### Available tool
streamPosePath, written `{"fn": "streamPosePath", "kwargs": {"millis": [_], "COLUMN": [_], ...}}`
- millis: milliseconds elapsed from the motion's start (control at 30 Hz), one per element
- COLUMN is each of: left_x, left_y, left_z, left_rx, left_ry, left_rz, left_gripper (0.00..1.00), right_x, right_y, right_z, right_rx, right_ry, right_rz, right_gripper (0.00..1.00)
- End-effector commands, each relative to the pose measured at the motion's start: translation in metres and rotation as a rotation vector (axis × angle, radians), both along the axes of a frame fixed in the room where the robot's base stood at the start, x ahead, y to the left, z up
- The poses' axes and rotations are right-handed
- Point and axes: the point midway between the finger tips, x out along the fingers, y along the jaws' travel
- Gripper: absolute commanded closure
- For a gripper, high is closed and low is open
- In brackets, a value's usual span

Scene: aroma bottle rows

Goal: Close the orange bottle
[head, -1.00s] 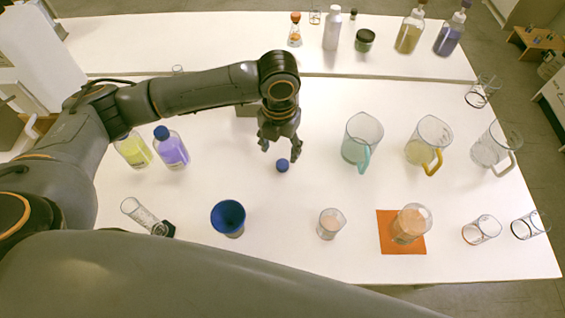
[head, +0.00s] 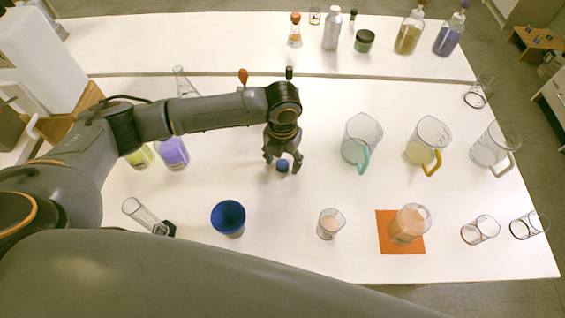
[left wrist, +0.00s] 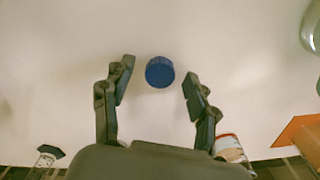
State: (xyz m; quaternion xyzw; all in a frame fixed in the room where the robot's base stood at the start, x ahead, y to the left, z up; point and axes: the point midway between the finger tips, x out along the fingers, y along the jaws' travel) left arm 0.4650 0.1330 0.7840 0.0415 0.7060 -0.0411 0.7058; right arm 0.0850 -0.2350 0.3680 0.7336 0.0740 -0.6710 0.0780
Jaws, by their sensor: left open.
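A small blue cap (head: 282,166) lies on the white table, below my left gripper (head: 283,158). In the left wrist view the cap (left wrist: 160,72) is in the gap between the fingers, apart from both. The gripper is open and empty. An orange stopper (head: 243,77) shows behind my left arm, which hides what is under it. A flask with an orange top (head: 295,30) stands on the back table. I cannot tell which is the orange bottle. A yellow bottle (head: 140,157) and a purple bottle (head: 174,153) stand left, their tops hidden by my arm. My right gripper is out of view.
A blue funnel-like cup (head: 228,218), a small beaker (head: 330,224) and a beaker on an orange mat (head: 386,244) stand in front. Handled jugs (head: 362,140) stand right. The table around the cap is clear.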

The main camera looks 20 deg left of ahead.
Motion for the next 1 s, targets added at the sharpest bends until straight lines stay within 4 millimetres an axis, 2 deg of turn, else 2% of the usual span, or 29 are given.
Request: {"fn": "streamPosePath", "kwargs": {"millis": [333,367,533,1000], "left_x": [-0.0002,-0.0002,-0.0002,0.0005], "left_y": [0.0000,0.0000,0.0001,0.0001], "left_z": [-0.0016,-0.0016,-0.0015,0.0027], "left_rx": [0.000,0.000,0.000,0.000], "left_ry": [0.000,0.000,0.000,-0.002], "left_rz": [0.000,0.000,0.000,0.000], "left_gripper": [0.41,0.45,0.79,0.82], "right_x": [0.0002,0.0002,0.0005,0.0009], "right_y": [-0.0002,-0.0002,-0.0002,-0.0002], "right_z": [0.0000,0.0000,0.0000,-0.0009], "right_rx": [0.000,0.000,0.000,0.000], "right_ry": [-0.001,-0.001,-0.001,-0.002], "right_rz": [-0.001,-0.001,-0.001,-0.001], "right_gripper": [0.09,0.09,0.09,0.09]}}
